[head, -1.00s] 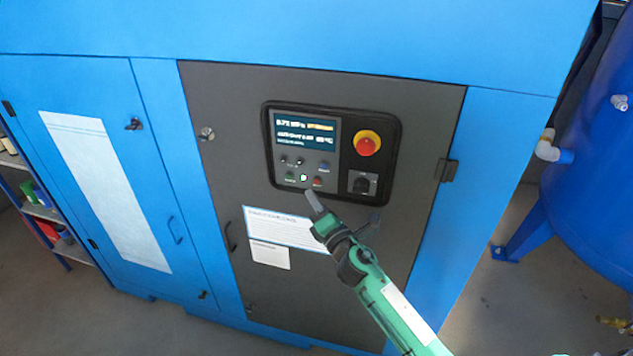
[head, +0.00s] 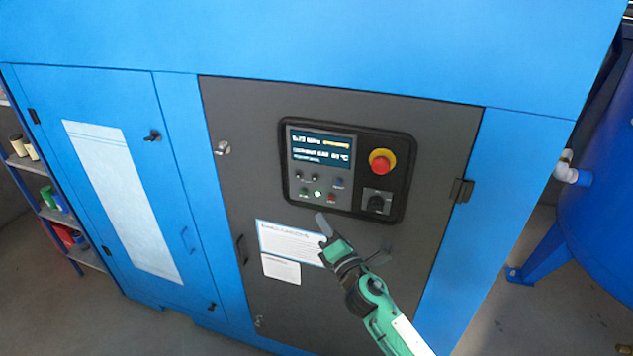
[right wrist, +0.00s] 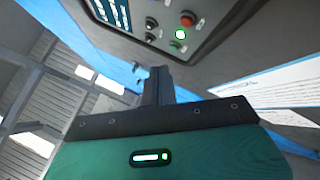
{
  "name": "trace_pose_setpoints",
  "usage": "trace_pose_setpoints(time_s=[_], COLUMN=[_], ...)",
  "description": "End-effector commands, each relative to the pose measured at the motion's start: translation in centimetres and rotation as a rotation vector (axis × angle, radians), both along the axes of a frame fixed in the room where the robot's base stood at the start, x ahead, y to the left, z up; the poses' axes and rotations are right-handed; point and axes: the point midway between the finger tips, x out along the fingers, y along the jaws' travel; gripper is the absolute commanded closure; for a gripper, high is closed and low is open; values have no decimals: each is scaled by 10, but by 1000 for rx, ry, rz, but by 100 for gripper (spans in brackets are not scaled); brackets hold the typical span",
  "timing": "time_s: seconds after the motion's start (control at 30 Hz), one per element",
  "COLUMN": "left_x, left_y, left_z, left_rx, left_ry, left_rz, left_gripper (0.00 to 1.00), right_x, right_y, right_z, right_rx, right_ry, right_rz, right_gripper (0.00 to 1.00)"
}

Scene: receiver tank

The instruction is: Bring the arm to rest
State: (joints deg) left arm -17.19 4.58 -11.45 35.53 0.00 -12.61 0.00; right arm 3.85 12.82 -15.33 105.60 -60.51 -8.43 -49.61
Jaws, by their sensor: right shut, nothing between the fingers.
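My right arm (head: 378,302), green and dark grey, reaches up from the lower right in the head view. Its gripper (head: 322,222) is shut and empty, with the fingertips just below the control panel (head: 348,168) on the dark cabinet door. In the right wrist view the shut fingers (right wrist: 157,82) point toward the panel's lower buttons, and a green-lit button (right wrist: 180,34) shows beyond them. I see a gap between fingers and buttons. My left gripper is not in view.
The blue compressor cabinet (head: 300,40) fills most of the head view. A red emergency knob (head: 381,161) and a black rotary switch (head: 376,203) sit on the panel. A blue tank (head: 605,220) stands at the right, and a shelf (head: 85,255) at the left.

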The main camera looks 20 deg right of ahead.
Motion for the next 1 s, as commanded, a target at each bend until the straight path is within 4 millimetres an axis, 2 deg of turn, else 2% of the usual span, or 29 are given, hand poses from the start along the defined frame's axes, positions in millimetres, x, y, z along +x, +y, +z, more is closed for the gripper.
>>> trace_pose_setpoints(time_s=[0.1,0.17,0.27,0.37,0.4,0.53,0.6,0.67,0.7,0.77,0.8,0.87,0.9,0.97,1.0], left_x=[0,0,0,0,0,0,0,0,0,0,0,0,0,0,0], left_y=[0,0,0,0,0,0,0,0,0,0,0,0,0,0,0], left_z=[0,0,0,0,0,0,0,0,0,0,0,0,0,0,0], left_rx=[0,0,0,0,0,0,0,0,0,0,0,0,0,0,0], left_ry=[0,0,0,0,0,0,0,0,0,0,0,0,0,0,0], left_rz=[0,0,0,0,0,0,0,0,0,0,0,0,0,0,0], left_gripper=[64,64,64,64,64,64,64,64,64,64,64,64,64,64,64], right_x=[0,1,3,-1,-5,-31,-52,-73,-89,-115,-134,-164,-186,-221,-245], right_y=[0,-2,-7,-15,-19,-31,-37,-41,-44,-49,-52,-56,-58,-61,-63], right_z=[-4,-16,-58,-126,-156,-253,-303,-344,-371,-409,-433,-468,-490,-520,-539], right_rx=[6,24,98,224,283,475,579,665,723,808,864,948,1001,1081,1133], right_ry=[8,35,128,274,338,540,641,724,776,851,897,964,1006,1064,1100], right_rz=[0,0,-3,-19,-31,-89,-133,-178,-212,-267,-308,-375,-422,-498,-552], right_gripper=[100,100,100,100,100,100,100,100,100,100,100,100,100,100,100])
